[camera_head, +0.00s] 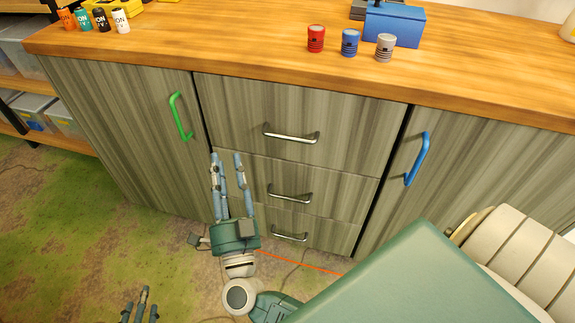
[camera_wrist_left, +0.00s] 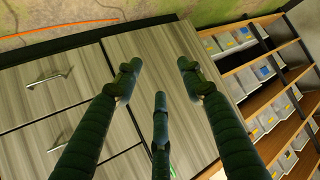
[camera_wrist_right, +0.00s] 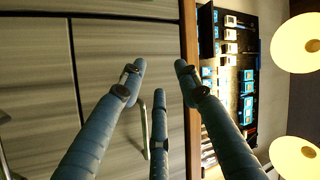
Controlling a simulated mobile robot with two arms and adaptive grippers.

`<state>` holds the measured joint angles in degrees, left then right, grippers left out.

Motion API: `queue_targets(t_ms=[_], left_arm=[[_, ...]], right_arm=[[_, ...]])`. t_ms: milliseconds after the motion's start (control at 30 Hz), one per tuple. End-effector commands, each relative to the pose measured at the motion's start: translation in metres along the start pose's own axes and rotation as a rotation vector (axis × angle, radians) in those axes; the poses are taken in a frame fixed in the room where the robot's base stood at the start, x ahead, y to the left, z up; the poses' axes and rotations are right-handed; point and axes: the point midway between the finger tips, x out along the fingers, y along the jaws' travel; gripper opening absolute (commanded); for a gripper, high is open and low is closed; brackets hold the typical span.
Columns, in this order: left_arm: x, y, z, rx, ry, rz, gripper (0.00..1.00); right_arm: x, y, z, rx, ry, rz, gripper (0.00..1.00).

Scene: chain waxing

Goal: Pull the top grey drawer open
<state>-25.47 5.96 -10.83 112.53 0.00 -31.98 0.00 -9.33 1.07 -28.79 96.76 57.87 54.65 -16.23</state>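The top grey drawer (camera_head: 345,112) is shut, flush with the cabinet front under the wooden top. Its silver handle (camera_head: 291,138) is a horizontal bar, partly hidden behind a finger in the right wrist view (camera_wrist_right: 143,125). My right gripper (camera_head: 227,156) is open and empty, in front of the cabinet, left of and slightly below this handle in the head view, apart from it. Its fingers also show spread in the right wrist view (camera_wrist_right: 157,75). My left gripper (camera_head: 140,296) is low at the bottom left of the head view; its fingers are spread and empty in the left wrist view (camera_wrist_left: 160,75).
Two lower drawers with silver handles (camera_head: 290,196) sit below. A green-handled door (camera_head: 180,116) is at left, a blue-handled door (camera_head: 417,158) at right. Red, blue and grey cans (camera_head: 316,39) and a blue box (camera_head: 395,25) stand on the wooden top (camera_head: 220,45).

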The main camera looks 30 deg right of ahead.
Motion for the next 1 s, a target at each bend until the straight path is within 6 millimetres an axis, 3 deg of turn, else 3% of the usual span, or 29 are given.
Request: queue_targets(t_ms=[33, 200, 467, 667, 1000], left_arm=[[0.005, 0.001, -0.005, 0.0, 0.057, 0.0, 0.4], [-0.024, 0.002, -0.058, -0.001, 0.21, 0.001, 0.4], [-0.057, 0.002, -0.095, -0.001, 0.315, 0.002, 0.4], [-0.061, 0.004, -0.11, -0.001, 0.371, 0.005, 0.4], [-0.076, 0.009, -0.151, -0.002, 0.561, 0.017, 0.4]], right_arm=[[-0.006, 0.015, -0.011, 0.084, 0.087, 0.034, 0.33], [-0.02, 0.042, -0.061, 0.318, 0.294, 0.189, 0.33], [-0.036, 0.065, -0.085, 0.468, 0.389, 0.321, 0.33], [-0.017, 0.073, -0.093, 0.472, 0.394, 0.323, 0.33], [0.038, 0.097, -0.111, 0.47, 0.393, 0.321, 0.33]])
